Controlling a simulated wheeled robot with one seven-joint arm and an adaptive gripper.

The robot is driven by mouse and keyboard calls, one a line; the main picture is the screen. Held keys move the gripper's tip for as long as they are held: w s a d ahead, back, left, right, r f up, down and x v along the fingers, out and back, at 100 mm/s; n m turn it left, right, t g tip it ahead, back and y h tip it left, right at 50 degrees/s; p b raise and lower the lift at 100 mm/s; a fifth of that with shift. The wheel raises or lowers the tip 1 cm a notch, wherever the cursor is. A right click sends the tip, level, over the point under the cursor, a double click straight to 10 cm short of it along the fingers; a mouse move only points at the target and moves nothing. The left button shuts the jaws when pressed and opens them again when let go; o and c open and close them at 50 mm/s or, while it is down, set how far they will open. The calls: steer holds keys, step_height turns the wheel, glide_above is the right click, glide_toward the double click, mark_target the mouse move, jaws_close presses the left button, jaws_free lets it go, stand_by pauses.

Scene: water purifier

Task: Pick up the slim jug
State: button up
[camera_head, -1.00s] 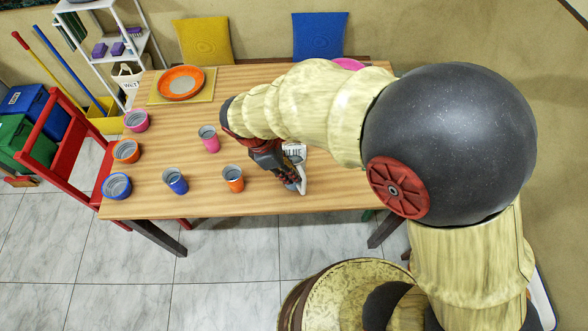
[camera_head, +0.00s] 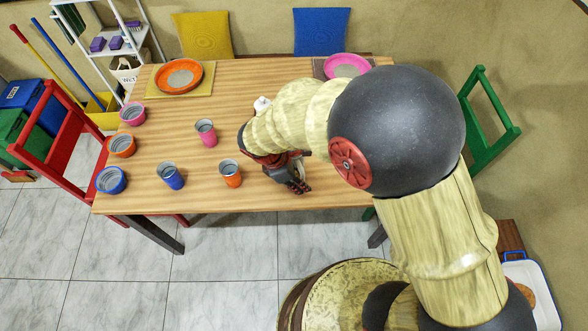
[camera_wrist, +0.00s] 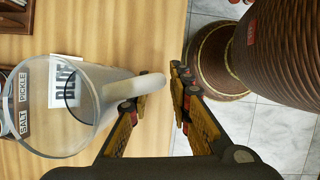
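The slim jug (camera_wrist: 62,125) shows in the wrist view as a clear, frosted vessel with a round rim and a pale handle (camera_wrist: 148,86) pointing right. My gripper (camera_wrist: 164,92) is open in the wrist view. The handle's outer end reaches toward the gap between its fingers, and the left finger overlaps the handle side of the jug. I cannot tell whether either finger touches it. In the head view my gripper (camera_head: 300,187) is over the front part of the table, and my arm hides the jug there.
The wooden table (camera_head: 330,198) holds orange (camera_head: 230,174), blue (camera_head: 170,176) and pink (camera_head: 206,133) cups, with more at the left edge. A BLUE card (camera_wrist: 66,84) lies by the jug. A white object (camera_head: 262,105) stands behind my arm. Red (camera_head: 63,150) and green (camera_head: 490,125) chairs flank the table.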

steer(key=shift+x, duration=0.9)
steer(key=shift+c, duration=0.4)
steer(key=c, duration=0.4)
steer(key=shift+r, duration=0.1)
jaws_close()
